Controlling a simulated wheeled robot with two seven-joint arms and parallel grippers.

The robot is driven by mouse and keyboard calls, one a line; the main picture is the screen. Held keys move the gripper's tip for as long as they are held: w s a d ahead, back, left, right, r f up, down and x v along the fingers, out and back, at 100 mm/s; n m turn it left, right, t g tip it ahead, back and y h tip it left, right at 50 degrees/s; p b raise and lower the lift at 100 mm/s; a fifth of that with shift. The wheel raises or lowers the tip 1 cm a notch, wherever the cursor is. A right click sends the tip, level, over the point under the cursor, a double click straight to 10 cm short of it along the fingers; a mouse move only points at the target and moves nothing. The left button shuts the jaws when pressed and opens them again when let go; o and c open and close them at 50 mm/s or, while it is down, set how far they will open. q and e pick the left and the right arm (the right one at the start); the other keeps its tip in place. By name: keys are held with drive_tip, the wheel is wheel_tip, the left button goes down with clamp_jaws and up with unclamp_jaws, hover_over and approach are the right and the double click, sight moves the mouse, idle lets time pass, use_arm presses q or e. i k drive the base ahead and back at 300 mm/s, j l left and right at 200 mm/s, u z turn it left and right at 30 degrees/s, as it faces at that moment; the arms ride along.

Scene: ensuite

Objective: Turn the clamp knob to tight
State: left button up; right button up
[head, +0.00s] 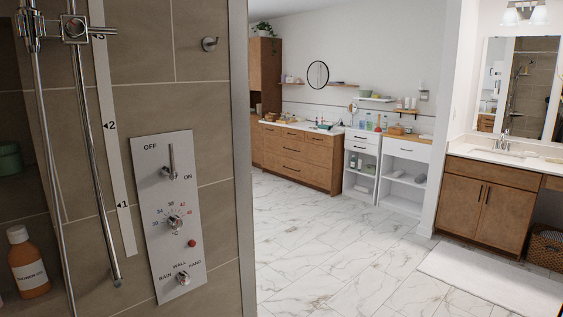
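A chrome clamp (75,29) sits on the shower's slide rail (92,150) at the upper left, near the top edge of the view. Its round knob faces me, and a short bar sticks out to the right. I cannot tell from this view whether the knob is loose or tight. A white strip (112,130) beside the rail carries marks 1, 2 and 3, and the clamp is level with mark 3. Neither of my grippers is in view.
A shower control panel (165,215) with a lever, a dial, a red button and a lower knob is on the tiled wall. A chrome fitting (29,28) is left of the clamp. An orange bottle (28,262) stands in a niche. Open marble floor (320,250) lies right.

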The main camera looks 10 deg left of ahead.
sight(75, 27)
drive_tip(key=u, duration=1.25)
drive_tip(key=l, duration=0.15)
drive_tip(key=k, duration=0.05)
